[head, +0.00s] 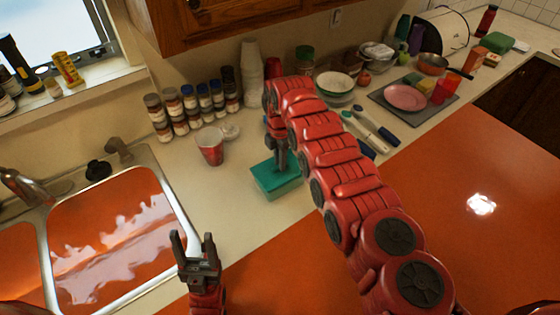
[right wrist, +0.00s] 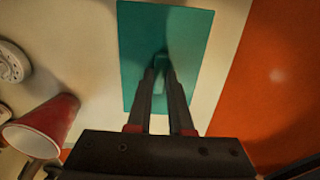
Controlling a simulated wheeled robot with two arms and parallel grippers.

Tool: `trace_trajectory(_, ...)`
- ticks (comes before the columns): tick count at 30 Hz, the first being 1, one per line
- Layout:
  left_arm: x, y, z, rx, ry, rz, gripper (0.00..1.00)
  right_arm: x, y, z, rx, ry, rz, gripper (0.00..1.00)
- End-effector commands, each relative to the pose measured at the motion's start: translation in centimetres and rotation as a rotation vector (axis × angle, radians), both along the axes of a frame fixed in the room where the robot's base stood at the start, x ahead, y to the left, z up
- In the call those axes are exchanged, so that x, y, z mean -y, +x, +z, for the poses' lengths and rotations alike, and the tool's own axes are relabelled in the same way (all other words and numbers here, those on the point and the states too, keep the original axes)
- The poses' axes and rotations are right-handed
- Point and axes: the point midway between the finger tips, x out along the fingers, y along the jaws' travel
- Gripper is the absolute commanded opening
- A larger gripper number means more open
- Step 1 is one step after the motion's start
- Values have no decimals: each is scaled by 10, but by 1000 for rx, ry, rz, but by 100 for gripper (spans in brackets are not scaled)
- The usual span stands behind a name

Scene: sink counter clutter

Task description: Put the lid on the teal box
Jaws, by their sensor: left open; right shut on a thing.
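The teal box (head: 284,192) stands on the counter near the middle of the head view, with only its paler side showing. The darker teal lid (head: 264,176) lies flat over its top; I cannot tell whether it is fully seated or a little above the rim. My right gripper (head: 281,166) points down and is shut on the lid's small handle. In the right wrist view the lid (right wrist: 193,40) fills the upper middle, hiding the box, and the fingertips (right wrist: 161,70) meet at its handle. My left gripper (head: 193,242) is open and empty by the sink's right edge.
A red cup (head: 210,147) and a small white object (head: 230,132) stand behind and left of the box. Several spice jars (head: 188,106) line the wall. Blue-handled utensils (head: 375,128) and a grey tray (head: 381,99) lie to the right. The sink (head: 110,240) is at left.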

Motion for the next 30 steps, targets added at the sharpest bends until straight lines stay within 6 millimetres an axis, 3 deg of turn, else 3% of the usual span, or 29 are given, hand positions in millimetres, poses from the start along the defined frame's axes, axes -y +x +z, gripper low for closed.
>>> trace_trajectory(30, 0, 0, -9, 0, 0, 0, 61, 0, 0, -7, 0, 0, -1, 0)
